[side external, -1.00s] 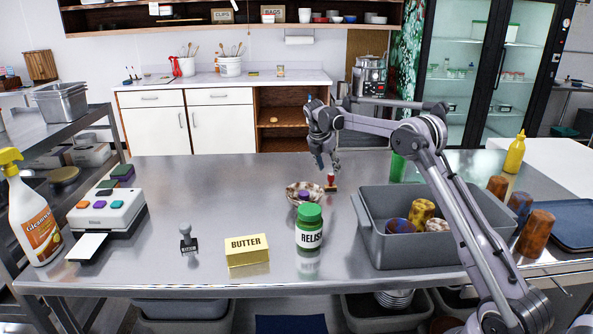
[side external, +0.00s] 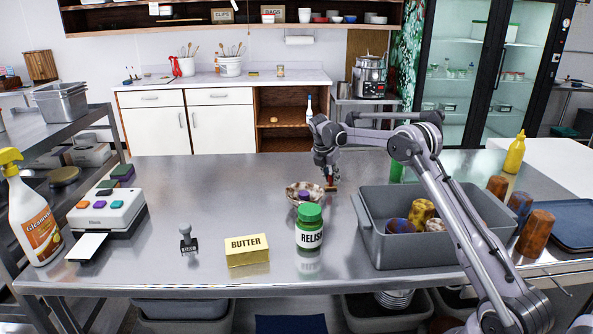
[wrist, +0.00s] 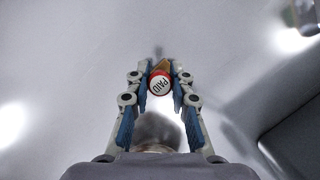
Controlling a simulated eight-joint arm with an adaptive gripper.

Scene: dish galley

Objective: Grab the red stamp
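The red stamp (side external: 331,188) stands upright on the steel table, behind and right of the speckled bowl. In the wrist view its round top (wrist: 160,83), a white disc marked PAID with a red rim, sits between my fingertips. My gripper (side external: 327,178) points down over it, with the fingers on either side of the handle. In the wrist view my gripper (wrist: 160,88) looks open, with narrow gaps beside the stamp. The side view partly hides the stamp behind the fingers.
The speckled bowl (side external: 293,193) is close at left, with the relish jar (side external: 309,237) in front. A grey tub (side external: 380,247) with cups stands at right. A butter box (side external: 247,250) and a grey-handled stamp (side external: 186,236) stand nearer the front. The table behind is clear.

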